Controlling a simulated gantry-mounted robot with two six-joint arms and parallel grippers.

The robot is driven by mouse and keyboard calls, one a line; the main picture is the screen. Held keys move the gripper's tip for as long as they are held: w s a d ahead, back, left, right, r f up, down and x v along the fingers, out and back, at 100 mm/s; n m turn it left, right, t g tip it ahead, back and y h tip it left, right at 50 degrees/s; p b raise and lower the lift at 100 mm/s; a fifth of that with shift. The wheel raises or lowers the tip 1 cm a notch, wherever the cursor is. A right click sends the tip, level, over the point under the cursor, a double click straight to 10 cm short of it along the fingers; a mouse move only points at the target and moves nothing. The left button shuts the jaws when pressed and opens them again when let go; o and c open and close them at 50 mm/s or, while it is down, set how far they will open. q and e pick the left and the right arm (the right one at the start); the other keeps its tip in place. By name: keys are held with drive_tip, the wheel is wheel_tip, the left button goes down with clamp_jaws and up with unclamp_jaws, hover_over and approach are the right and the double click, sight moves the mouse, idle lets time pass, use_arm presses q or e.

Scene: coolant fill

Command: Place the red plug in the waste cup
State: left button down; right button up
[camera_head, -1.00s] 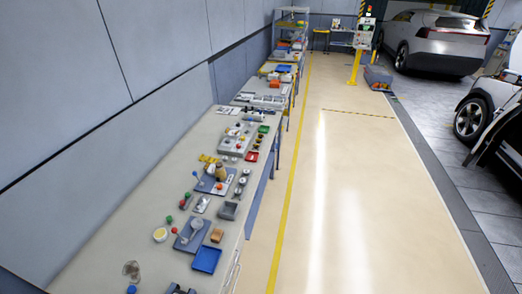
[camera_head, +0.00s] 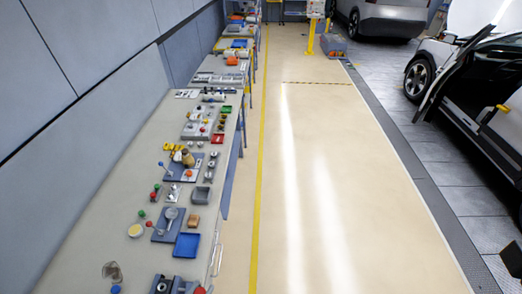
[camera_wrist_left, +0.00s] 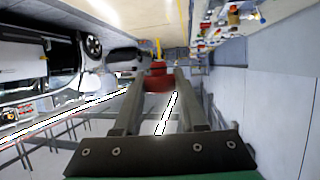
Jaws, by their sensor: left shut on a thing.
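In the left wrist view my left gripper (camera_wrist_left: 158,88) has its two dark fingers closed on the red plug (camera_wrist_left: 158,75). The plug is a round red piece with a narrower top, held between the fingertips clear of any surface. I cannot make out this gripper clearly in the head view. Several small containers stand on the bench in the head view. I cannot tell which one is the waste cup.
The long bench (camera_head: 85,215) runs along the grey wall. It carries a blue tray (camera_head: 187,245), a grey bin (camera_head: 203,195) and a brown block (camera_head: 195,221). The pale floor (camera_head: 330,200) beside it is clear. Cars (camera_head: 470,85) stand at the right.

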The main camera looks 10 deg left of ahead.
idle(0.4)
use_arm(q)
drive_tip(key=shift+s+f+n+y, duration=0.2)
drive_tip(key=shift+f+n+y, duration=0.2)
drive_tip(key=shift+f+y, duration=0.1)
drive_tip(key=s+a+f+n+g+y+b, duration=0.2)
drive_tip(key=a+f+n+y+b, duration=0.4)
drive_tip(key=a+f+y, duration=0.1)
drive_tip(key=shift+a+f+n+g, duration=0.3)
drive_tip(key=shift+a+f+g, duration=0.1)
drive_tip(key=shift+a+f, duration=0.2)
